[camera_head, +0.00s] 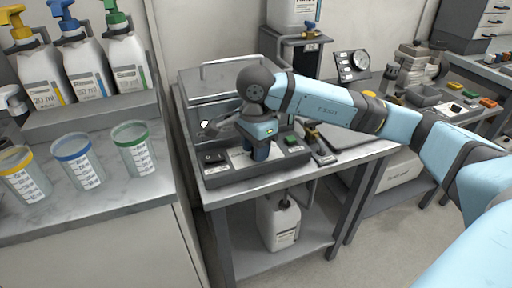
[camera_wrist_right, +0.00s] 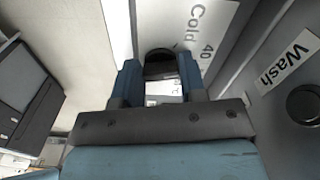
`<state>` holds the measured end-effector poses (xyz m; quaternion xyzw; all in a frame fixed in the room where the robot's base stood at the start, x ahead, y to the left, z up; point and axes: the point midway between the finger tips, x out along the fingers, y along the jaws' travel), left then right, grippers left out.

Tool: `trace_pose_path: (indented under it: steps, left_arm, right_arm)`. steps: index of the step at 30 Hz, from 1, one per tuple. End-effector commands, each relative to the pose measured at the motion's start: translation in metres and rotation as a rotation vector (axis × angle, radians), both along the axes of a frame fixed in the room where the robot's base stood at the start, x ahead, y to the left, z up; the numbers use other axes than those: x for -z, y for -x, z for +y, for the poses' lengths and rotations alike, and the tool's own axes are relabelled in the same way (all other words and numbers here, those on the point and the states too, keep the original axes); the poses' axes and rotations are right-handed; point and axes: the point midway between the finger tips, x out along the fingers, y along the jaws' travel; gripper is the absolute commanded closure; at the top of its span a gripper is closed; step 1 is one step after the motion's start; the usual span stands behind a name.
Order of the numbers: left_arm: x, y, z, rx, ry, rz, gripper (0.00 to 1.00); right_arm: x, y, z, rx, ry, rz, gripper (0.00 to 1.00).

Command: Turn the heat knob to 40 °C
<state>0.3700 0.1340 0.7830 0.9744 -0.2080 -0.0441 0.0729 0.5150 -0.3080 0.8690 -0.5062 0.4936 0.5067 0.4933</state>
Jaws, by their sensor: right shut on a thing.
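The machine (camera_head: 215,173) with the control panel stands on the grey table in the head view. My right gripper (camera_head: 262,152) reaches down to the front panel and hides part of it. In the right wrist view my right gripper (camera_wrist_right: 160,78) is shut on the dark heat knob (camera_wrist_right: 159,58), one finger on each side. A white label plate (camera_wrist_right: 208,30) beside the knob reads "Cold" and "40". The knob's pointer setting cannot be told. My left gripper is not in view.
A "Wash" label (camera_wrist_right: 287,62) and a round dark button (camera_wrist_right: 305,103) lie to the right of the knob. A green button (camera_head: 291,141) shows on the panel. Bottles (camera_head: 76,65) and cups (camera_head: 77,163) stand on the left counter. A white canister (camera_head: 280,220) is on the lower shelf.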

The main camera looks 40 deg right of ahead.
Motion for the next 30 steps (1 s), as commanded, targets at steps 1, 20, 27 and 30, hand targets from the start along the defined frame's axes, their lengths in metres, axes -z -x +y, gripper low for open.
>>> trace_pose_path:
  steps: [1,20,27,30]
  left_arm:
    - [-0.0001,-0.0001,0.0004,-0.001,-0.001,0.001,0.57]
    - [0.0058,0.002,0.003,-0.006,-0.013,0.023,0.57]
    - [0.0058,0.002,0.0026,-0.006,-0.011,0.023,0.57]
    - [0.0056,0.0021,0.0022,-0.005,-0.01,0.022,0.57]
  right_arm:
    - [-0.0008,-0.0005,-0.0004,0.034,0.0,-0.001,0.85]
    - [-0.0007,-0.0018,-0.0007,0.262,0.0,-0.002,0.85]
    - [-0.0007,-0.0019,-0.0007,0.264,0.0,-0.002,0.85]
    - [-0.0008,-0.0019,-0.0007,0.264,0.0,-0.002,0.85]
